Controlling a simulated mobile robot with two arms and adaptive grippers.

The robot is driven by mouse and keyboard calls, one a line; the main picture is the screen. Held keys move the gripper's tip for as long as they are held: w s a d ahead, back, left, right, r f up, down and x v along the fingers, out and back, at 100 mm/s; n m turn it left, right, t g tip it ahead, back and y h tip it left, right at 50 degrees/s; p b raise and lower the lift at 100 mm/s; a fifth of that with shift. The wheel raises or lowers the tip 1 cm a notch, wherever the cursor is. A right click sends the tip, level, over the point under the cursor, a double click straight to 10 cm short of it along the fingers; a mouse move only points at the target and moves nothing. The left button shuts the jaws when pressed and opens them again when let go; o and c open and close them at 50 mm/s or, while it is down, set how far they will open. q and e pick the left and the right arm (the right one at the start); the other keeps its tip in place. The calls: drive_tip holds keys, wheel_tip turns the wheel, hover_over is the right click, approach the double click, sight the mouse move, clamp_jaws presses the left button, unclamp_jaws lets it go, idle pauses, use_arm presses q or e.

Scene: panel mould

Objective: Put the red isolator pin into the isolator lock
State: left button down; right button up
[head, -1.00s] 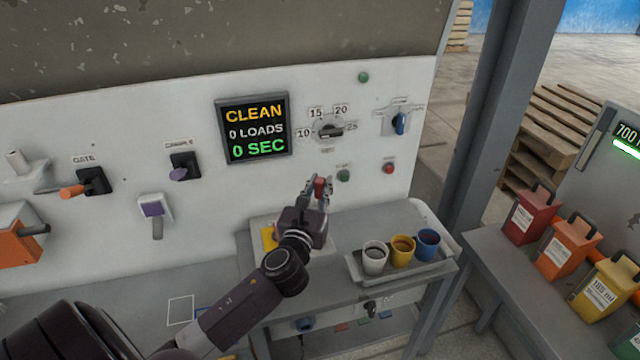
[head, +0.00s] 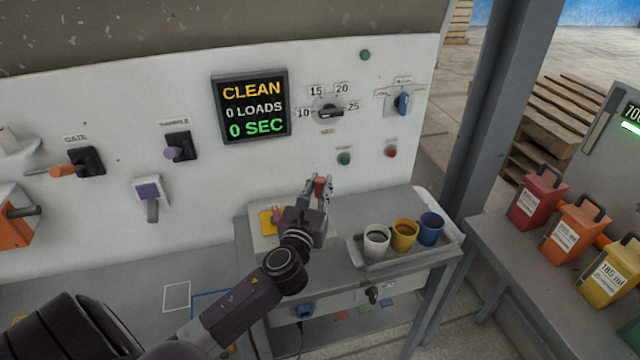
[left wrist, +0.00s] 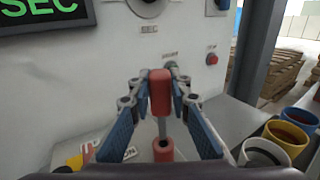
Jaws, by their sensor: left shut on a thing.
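My left gripper (head: 320,186) is shut on the red isolator pin (left wrist: 160,92), whose red head shows between the fingertips in both views. A pale shaft runs below the head in the left wrist view. Below it is a red piece (left wrist: 163,150) with a dark hole; I cannot tell whether it belongs to the pin or to the lock. A yellow part with a red handle (head: 268,222) sits on a pale plate just left of the gripper, near an ON label. I cannot tell for sure where the isolator lock is. My right gripper is not in view.
A tray (head: 357,255) with white, yellow and blue cups stands right of the gripper. The white panel (head: 260,180) with a display, dial and blue switch (head: 402,103) rises behind. A grey post (head: 490,120) stands to the right, with coloured containers beyond it.

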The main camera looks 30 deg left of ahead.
sight(319, 203)
use_arm(q)
drive_tip(key=shift+r, duration=0.1)
idle(0.3)
idle(0.3)
drive_tip(key=shift+p, duration=0.6)
idle(0.6)
drive_tip(key=shift+f+b, duration=1.05)
drive_tip(key=shift+f, duration=0.25)
drive_tip(key=shift+f+b, duration=1.25)
drive_tip(key=shift+f, duration=0.3)
drive_tip(key=c, duration=1.7)
unclamp_jaws()
